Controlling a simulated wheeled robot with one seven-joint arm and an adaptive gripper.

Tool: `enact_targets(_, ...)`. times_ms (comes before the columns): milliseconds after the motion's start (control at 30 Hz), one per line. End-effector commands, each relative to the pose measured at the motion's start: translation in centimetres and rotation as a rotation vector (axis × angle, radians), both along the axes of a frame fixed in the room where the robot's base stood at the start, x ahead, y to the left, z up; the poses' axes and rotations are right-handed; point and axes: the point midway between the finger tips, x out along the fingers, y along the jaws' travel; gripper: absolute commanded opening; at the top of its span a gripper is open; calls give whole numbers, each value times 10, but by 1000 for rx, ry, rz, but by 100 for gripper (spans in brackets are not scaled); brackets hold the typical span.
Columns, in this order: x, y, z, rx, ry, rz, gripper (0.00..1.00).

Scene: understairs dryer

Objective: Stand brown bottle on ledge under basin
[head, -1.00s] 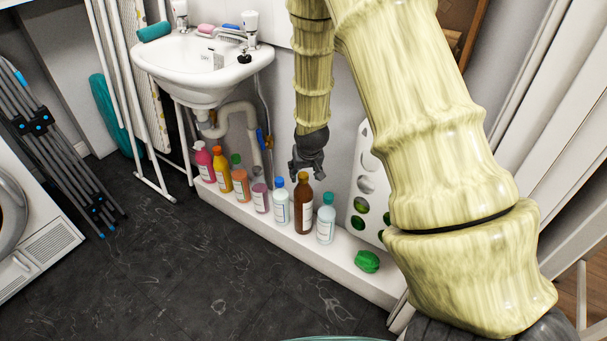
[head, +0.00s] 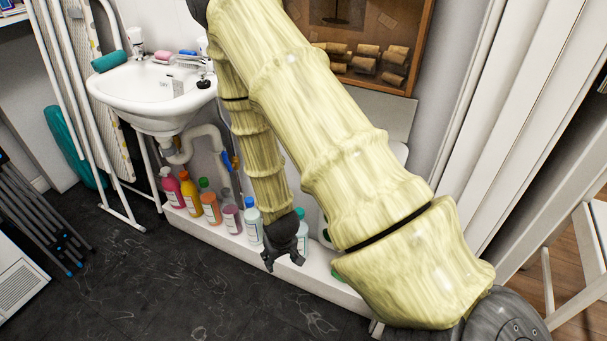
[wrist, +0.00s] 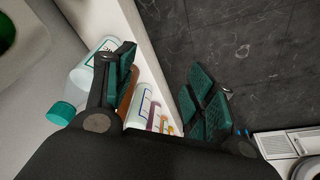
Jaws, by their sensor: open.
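My gripper (head: 284,262) is open and low in front of the white ledge (head: 322,284) under the basin (head: 150,98). The brown bottle is hidden behind my gripper and forearm in the head view. In the wrist view, a narrow strip of the brown bottle (wrist: 128,95) shows beside the left finger, mostly covered by it. My gripper (wrist: 163,82) has nothing visibly clamped between its fingers; I cannot tell whether it touches the bottle. The teal-capped clear bottle (head: 302,236) is close to the right of my gripper and beside the left finger in the wrist view (wrist: 84,84).
The blue-capped bottle (head: 252,222) stands close on the left. Farther left on the ledge stand a small purple bottle (head: 231,217), an orange one (head: 210,207), a yellow one (head: 190,192) and a pink one (head: 171,187). The dark floor (head: 170,290) before the ledge is clear.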

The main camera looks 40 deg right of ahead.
Motion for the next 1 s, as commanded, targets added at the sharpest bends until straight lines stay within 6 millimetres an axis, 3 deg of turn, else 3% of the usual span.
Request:
enact_targets(33, -24, 11, -17, 6, 30, 19, 55)
enact_targets(200, -95, 44, -56, 24, 102, 81, 55)
enact_targets(400, -172, 75, -83, 46, 174, 142, 55)
enact_targets(500, -197, 86, -88, 52, 196, 163, 55)
enact_targets(700, -219, 94, -92, 59, 215, 180, 55)
enact_targets(1000, -219, 94, -92, 58, 215, 181, 55)
